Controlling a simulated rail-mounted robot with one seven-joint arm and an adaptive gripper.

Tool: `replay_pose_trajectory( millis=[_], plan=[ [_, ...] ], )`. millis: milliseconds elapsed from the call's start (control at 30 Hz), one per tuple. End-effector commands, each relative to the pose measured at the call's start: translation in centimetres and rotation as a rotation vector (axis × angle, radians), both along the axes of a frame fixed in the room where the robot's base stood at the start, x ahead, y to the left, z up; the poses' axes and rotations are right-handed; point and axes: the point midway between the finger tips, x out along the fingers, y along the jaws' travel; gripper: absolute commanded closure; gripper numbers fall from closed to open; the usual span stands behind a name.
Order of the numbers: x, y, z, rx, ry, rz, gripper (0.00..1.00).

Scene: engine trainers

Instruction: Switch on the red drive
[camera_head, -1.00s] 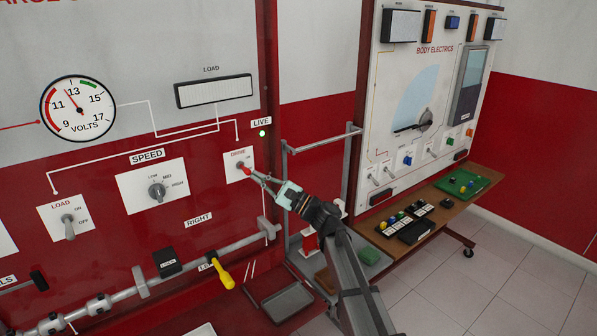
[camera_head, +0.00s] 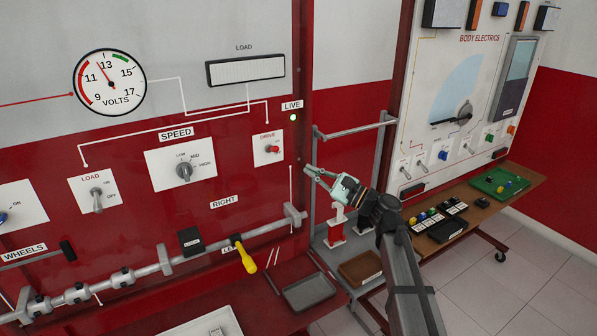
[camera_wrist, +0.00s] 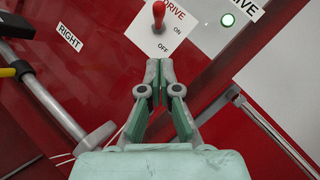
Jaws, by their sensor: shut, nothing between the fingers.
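The drive switch (camera_head: 274,149) is a small lever with a red tip on a white plate labelled DRIVE, on the red panel. In the wrist view its red knob (camera_wrist: 158,12) is at the top edge, with ON and OFF printed beside it. I cannot tell for sure which mark the lever points to. My gripper (camera_head: 308,171) is shut and empty, to the right of and slightly below the switch, apart from it. In the wrist view my fingertips (camera_wrist: 159,75) are together below the plate. The lamp (camera_head: 293,117) under LIVE glows green.
The speed dial (camera_head: 184,171) and load switch (camera_head: 97,198) are to the left. A grey rail (camera_head: 230,241) with a yellow handle (camera_head: 245,255) runs below. A metal frame (camera_head: 354,131) stands behind my gripper. A grey tray (camera_head: 309,292) lies beneath.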

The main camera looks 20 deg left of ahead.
Motion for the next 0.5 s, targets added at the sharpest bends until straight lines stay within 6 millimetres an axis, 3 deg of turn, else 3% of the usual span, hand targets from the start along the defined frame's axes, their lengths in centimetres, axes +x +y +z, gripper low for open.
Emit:
replay_pose_trajectory(
  millis=[33, 200, 500],
  plan=[
    [-0.3, -1.3, -0.4, 0.0, -0.001, -0.003, 1.0],
    [-0.6, -4.0, -0.6, 0.001, 0.0, -0.002, 1.0],
    [-0.8, -6.0, -0.6, 0.0, 0.0, 0.0, 1.0]
  ],
)
